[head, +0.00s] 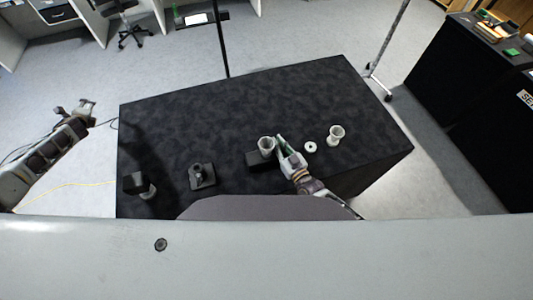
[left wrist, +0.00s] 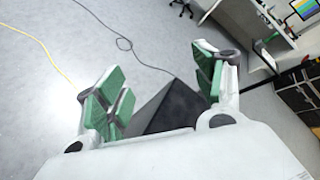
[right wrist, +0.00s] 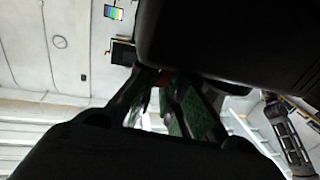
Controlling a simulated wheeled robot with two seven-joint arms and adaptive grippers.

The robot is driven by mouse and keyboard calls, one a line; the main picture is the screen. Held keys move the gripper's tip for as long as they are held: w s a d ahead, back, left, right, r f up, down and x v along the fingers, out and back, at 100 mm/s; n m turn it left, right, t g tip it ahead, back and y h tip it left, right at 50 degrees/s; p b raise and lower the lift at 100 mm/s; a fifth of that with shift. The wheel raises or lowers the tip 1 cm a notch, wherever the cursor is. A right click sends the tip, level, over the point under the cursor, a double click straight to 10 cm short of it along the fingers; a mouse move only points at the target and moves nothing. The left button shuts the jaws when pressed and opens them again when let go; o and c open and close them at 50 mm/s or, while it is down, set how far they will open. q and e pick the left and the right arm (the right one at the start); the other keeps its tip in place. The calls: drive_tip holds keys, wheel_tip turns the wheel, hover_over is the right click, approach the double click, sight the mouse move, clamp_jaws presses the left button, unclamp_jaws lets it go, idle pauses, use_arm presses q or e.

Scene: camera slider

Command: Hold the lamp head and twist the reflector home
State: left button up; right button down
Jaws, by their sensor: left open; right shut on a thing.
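The lamp head (head: 259,161) is a black block near the table's front edge, right of centre. A pale flared cup, the reflector (head: 266,143), stands upright at its top; I cannot tell how far it is seated. My right gripper (head: 281,145) comes in from the right and is shut at the block's right end, close beside the cup. In the right wrist view a large dark body, apparently the lamp head (right wrist: 235,40), fills the upper right, and the grip itself is in shadow. My left gripper (head: 88,108) is open and empty, off the table's left side; its green pads (left wrist: 160,90) are wide apart.
A white ring (head: 310,147) and another pale flared cup (head: 336,134) stand right of my right gripper. A black mount (head: 202,177) and a black-and-grey piece (head: 138,184) are at the left. The back of the dark table (head: 230,110) is clear. A pole rises behind it.

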use_arm(q)
drive_tip(key=w+d+f+n+g, duration=0.1)
drive_tip(key=d+f, duration=0.1)
drive_tip(key=d, duration=0.5)
drive_tip(key=w+d+f+n+g+h, duration=0.1)
drive_tip(key=d, duration=0.6)
drive_tip(key=w+d+f+n+h, duration=0.1)
drive_tip(key=w+d+f, duration=0.1)
drive_tip(key=d, duration=0.6)
drive_tip(key=shift+f+g, duration=0.35)
drive_tip(key=shift+g, duration=0.05)
drive_tip(key=d+g+h, duration=0.1)
drive_tip(key=d, duration=0.5)
drive_tip(key=s+d+h, duration=0.1)
drive_tip(key=d, duration=0.6)
drive_tip(key=s+d+g+h, duration=0.1)
drive_tip(key=d, duration=0.5)
drive_tip(key=shift+d+f+g, duration=0.25)
drive_tip(key=shift+d+g, duration=0.05)
drive_tip(key=s+d+r+m+g+h, duration=0.1)
drive_tip(key=s+d+r, duration=0.3)
drive_tip(key=d, duration=0.6)
drive_tip(key=s+d+r+m+g+h, duration=0.2)
drive_tip(key=s+d, duration=0.4)
drive_tip(key=d, duration=0.5)
drive_tip(key=s+d+r+m+g+h, duration=0.2)
drive_tip(key=s+d+r, duration=0.4)
drive_tip(key=d, duration=0.4)
drive_tip(key=shift+d+g, duration=0.2)
drive_tip(key=shift+g, duration=0.6)
